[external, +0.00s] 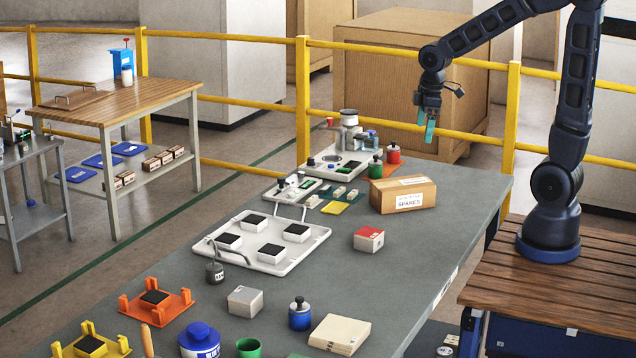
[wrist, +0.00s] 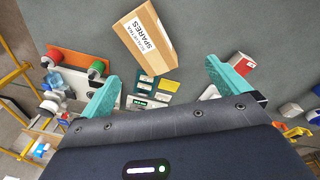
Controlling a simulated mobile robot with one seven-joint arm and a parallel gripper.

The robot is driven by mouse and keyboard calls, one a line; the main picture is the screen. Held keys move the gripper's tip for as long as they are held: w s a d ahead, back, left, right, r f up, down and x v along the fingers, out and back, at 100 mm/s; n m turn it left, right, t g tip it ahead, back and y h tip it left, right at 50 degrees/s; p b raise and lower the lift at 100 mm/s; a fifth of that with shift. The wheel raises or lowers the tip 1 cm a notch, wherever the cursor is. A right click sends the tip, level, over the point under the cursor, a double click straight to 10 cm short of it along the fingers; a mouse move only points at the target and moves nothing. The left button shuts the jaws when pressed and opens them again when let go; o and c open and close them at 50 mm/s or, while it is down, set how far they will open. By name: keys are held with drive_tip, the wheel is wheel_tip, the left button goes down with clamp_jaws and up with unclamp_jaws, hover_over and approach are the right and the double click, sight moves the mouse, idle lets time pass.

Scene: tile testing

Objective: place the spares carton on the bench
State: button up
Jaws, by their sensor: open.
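The spares carton (external: 404,195) is a brown cardboard box with a white "SPARES" label. It rests on the grey top of the bench (external: 440,225), near its far right part. It also shows in the wrist view (wrist: 146,38), beyond my fingertips and apart from them. My gripper (external: 429,130) hangs above the bench, higher than the carton, with teal fingers. In the wrist view my gripper (wrist: 161,85) has its fingers spread wide with nothing between them.
A red-and-white block (external: 369,239) and a white tray (external: 300,262) with black pads lie nearer. Yellow railing (external: 513,105) runs behind. Bench surface right of the block is clear.

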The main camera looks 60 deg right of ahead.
drive_tip(key=s+a+r+m+t, duration=0.1)
drive_tip(key=s+r+m, duration=0.2)
drive_tip(key=s, duration=0.5)
drive_tip(key=s+a+r+m+t, duration=0.2)
drive_tip(key=s+r, duration=0.4)
drive_tip(key=s, duration=0.3)
drive_tip(key=shift+a+r+m, duration=0.2)
drive_tip(key=shift+a+m, duration=0.05)
drive_tip(key=shift+m, duration=0.25)
